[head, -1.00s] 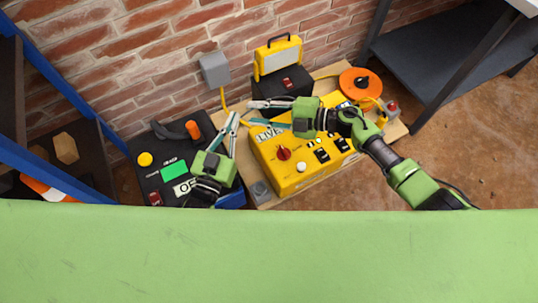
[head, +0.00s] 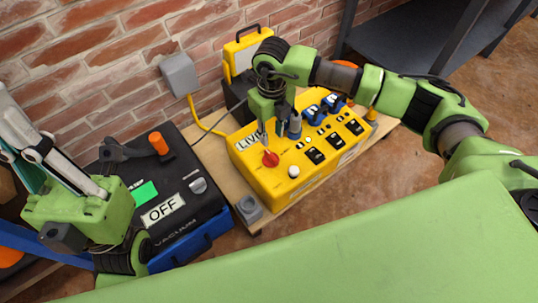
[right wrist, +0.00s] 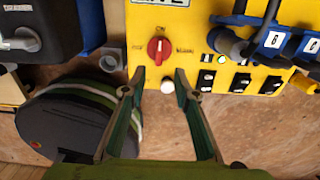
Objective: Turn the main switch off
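The yellow box (head: 300,148) carries a red rotary knob (head: 271,159), which looks like the main switch; a "LIVE" sign sits beside it. In the right wrist view the knob (right wrist: 158,49) has its grip bar roughly upright, with small labels around it, hard to read. My right gripper (head: 268,135) points down just above the knob. In the right wrist view its fingers (right wrist: 159,82) are apart and empty, and the knob shows just beyond the tips. My left gripper (head: 20,130) is at the left edge, its fingertips partly cut off, away from the box.
A white button (head: 294,171), black rocker switches (head: 314,156) and blue plugs (head: 332,103) are on the box. Left stands a black vacuum unit (head: 182,180) marked "OFF". A grey wall box (head: 180,75) with a yellow cable and a yellow work lamp (head: 246,45) are behind.

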